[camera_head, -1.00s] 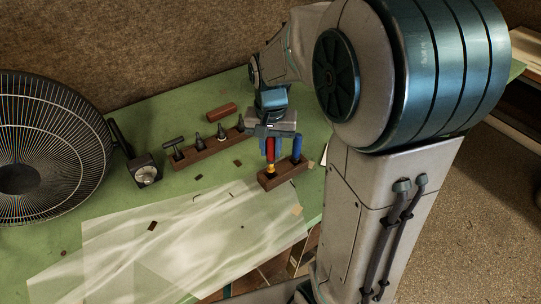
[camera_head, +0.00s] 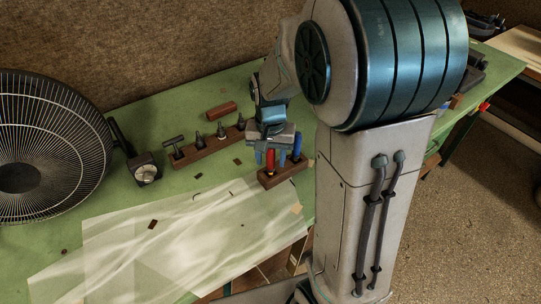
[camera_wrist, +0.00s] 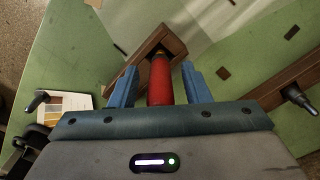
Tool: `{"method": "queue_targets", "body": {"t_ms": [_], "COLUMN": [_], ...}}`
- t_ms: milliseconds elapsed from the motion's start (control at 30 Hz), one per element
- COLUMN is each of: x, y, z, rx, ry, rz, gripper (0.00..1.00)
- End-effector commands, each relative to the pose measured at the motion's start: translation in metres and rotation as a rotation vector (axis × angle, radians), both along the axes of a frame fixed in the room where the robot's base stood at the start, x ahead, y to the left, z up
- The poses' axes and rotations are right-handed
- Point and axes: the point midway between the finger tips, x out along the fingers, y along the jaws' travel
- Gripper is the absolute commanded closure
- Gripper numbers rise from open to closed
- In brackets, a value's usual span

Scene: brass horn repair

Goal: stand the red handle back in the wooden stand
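The red handle (camera_head: 270,161) stands about upright at the left end of the small wooden stand (camera_head: 291,171), its lower end at the stand's top. In the wrist view the red handle (camera_wrist: 160,80) runs from my palm down to the stand (camera_wrist: 140,54). My gripper (camera_head: 270,156) is over it, with one blue finger on each side. In the wrist view my gripper (camera_wrist: 160,84) shows a gap between each finger and the handle, so it is open around it. The hole under the red handle is hidden.
A longer wooden rack (camera_head: 205,148) with several dark tools stands behind and left. A loose brown block (camera_head: 221,111) lies behind it. A black fan (camera_head: 40,150) and a small gauge box (camera_head: 145,170) are at the left. A pale sheet (camera_head: 170,240) covers the front.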

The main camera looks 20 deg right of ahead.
Motion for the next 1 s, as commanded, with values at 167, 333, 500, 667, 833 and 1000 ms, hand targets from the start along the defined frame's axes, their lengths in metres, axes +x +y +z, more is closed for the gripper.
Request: {"method": "queue_targets", "body": {"t_ms": [167,333,500,667,833,1000], "x": [0.001,0.001,0.001,0.001,0.0,-0.022], "y": [0.0,0.0,0.0,0.0,0.0,-0.001], "z": [0.007,0.037,0.075,0.103,0.12,0.125], "rx": [0.0,0.001,0.0,0.0,0.0,0.008], "ry": [-0.002,-0.007,-0.005,-0.003,-0.003,-0.036], "rz": [0.0,0.0,0.0,0.0,0.001,0.053], "gripper": [0.57,0.57,0.57,0.57,0.57,0.57]}}
